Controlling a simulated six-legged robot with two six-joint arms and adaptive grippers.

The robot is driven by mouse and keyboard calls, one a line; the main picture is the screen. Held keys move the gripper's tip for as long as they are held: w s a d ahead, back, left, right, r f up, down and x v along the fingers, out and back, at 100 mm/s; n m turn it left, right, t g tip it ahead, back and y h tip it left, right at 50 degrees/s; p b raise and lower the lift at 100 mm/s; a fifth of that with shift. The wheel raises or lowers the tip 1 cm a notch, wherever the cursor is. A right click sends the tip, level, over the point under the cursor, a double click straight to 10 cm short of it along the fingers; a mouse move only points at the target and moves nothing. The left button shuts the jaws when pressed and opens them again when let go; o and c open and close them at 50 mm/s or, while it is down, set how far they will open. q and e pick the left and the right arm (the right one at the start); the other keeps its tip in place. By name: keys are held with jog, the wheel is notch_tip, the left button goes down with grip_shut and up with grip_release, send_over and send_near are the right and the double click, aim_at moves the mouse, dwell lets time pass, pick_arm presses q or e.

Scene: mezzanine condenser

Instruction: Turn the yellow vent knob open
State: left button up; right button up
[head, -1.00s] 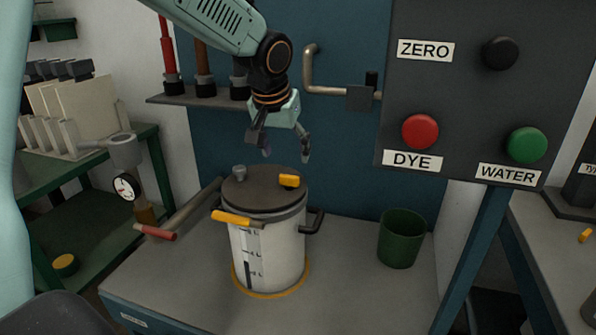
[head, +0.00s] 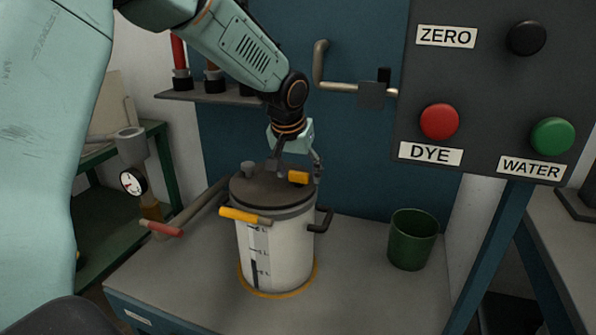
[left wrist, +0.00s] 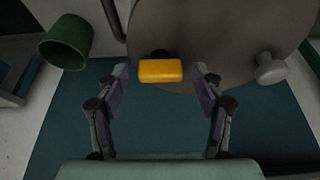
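The yellow vent knob (head: 298,177) sits on the dark lid (head: 262,190) of a white pot (head: 275,252). It also shows in the left wrist view as a yellow bar (left wrist: 160,71) lying crosswise. My left gripper (head: 297,172) is just behind and above the knob. In the left wrist view my left gripper (left wrist: 164,75) is open, with one finger on each side of the knob and clear gaps to both. I see no contact with the knob. My right gripper is not in view.
A yellow handle (head: 245,216) sticks out at the pot's front rim. A grey lid knob (head: 248,168) stands near the vent knob. A green cup (head: 411,240) stands to the right. A panel with red (head: 439,121) and green (head: 552,136) buttons hangs at upper right.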

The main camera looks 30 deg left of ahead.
pick_arm(q)
jog(key=shift+s+r, duration=0.1)
jog(key=shift+s, duration=0.05)
jog(key=c, duration=1.1)
